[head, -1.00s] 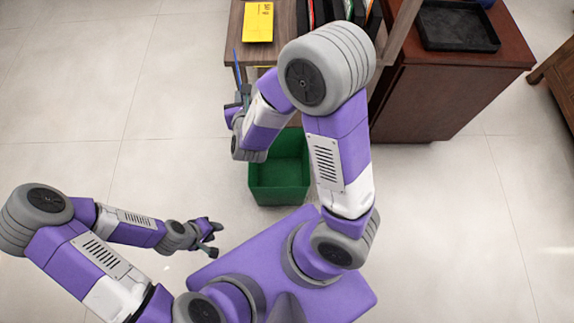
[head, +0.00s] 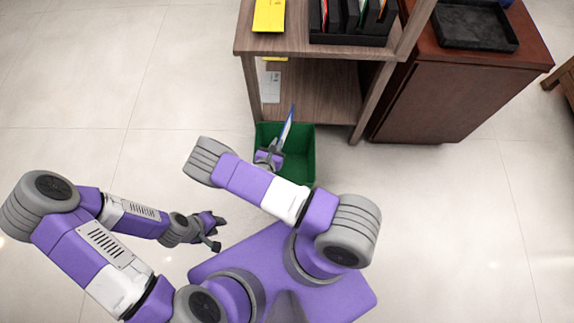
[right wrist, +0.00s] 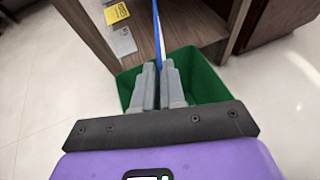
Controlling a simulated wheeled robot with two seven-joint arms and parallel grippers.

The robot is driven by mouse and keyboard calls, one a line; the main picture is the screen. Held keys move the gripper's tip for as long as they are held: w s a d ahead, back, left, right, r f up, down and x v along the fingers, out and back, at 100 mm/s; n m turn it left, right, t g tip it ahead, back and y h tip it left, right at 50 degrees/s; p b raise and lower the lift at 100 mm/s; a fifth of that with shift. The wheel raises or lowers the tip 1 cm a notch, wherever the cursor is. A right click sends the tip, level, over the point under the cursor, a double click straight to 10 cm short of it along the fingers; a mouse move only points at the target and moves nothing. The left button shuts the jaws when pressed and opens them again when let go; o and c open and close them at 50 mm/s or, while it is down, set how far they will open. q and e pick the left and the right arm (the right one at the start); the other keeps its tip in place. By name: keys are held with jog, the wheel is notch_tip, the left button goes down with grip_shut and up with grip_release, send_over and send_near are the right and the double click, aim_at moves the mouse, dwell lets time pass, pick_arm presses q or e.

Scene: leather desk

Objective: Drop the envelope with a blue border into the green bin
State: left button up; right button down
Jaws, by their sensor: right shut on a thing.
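The green bin (head: 301,165) stands on the floor in front of the wooden desk, and it also shows in the right wrist view (right wrist: 206,82). My right gripper (head: 276,147) is over the bin, shut on the envelope with a blue border (head: 287,128). The envelope is seen nearly edge-on, as a thin blue and white strip pointing away from the gripper in the right wrist view (right wrist: 158,35). My left gripper (head: 217,230) is off to the left above the floor, away from the bin; its fingers look apart and empty.
The wooden desk (head: 290,46) carries a yellow envelope (head: 269,15) and a black rack (head: 350,38) with several items. Yellow and grey items lie on its lower shelf. A brown cabinet (head: 440,95) with a black tray (head: 475,25) stands at right. Floor at left is clear.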

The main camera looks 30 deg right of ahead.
notch_tip(320, 180, down, 8)
jog(key=b, duration=0.5)
jog(key=shift+s+d+b, duration=0.3)
jog(key=shift+s+d, duration=0.1)
